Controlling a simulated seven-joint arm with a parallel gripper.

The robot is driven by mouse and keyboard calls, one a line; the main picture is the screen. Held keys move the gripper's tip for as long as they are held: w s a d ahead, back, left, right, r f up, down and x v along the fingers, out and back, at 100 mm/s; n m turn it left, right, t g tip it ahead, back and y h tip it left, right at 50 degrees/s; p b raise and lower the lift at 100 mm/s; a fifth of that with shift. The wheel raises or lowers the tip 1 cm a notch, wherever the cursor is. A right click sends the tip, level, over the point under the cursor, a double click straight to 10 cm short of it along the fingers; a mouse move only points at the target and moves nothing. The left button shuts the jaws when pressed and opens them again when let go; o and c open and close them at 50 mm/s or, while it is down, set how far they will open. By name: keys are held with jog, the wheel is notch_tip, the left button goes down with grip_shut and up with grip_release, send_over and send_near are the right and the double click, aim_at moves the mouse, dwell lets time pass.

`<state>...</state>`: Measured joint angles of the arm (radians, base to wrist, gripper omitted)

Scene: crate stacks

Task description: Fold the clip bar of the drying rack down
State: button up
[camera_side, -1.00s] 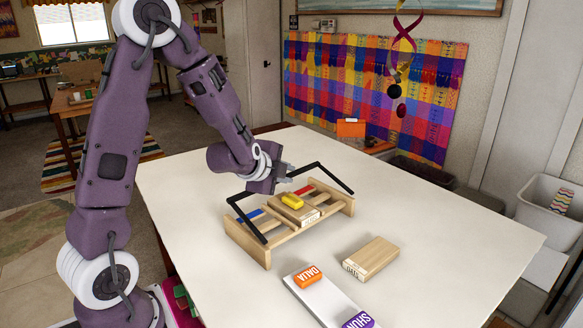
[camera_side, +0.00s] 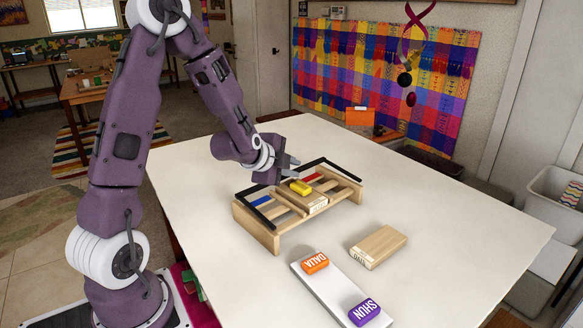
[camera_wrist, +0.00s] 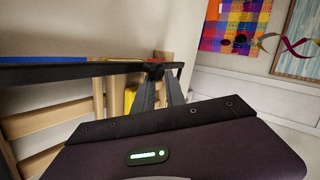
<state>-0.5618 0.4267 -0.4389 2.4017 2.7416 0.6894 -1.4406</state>
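The wooden drying rack (camera_side: 270,237) stands on the white table. Its black clip bar (camera_side: 258,217) lies low, close along the top of the rack's frame. In the wrist view the black bar (camera_wrist: 60,73) crosses in front of my fingers. My gripper (camera_side: 294,166) is at the rack's far side, close to the bar. The wrist view shows both fingers (camera_wrist: 161,85) with their tips at the bar. Whether they are shut on it is unclear. A wooden block with a yellow piece (camera_side: 301,187) on it lies on the slats.
A loose wooden block (camera_side: 378,246) lies right of the rack. A white strip (camera_side: 336,290) at the front holds an orange DALIA tag (camera_side: 315,263) and a purple SHUN tag (camera_side: 364,312). The table's right side is clear.

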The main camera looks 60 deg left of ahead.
jog(key=o, duration=0.5)
jog(key=v, duration=0.6)
jog(key=shift+s+a+r, duration=0.1)
jog(key=shift+v, duration=0.9)
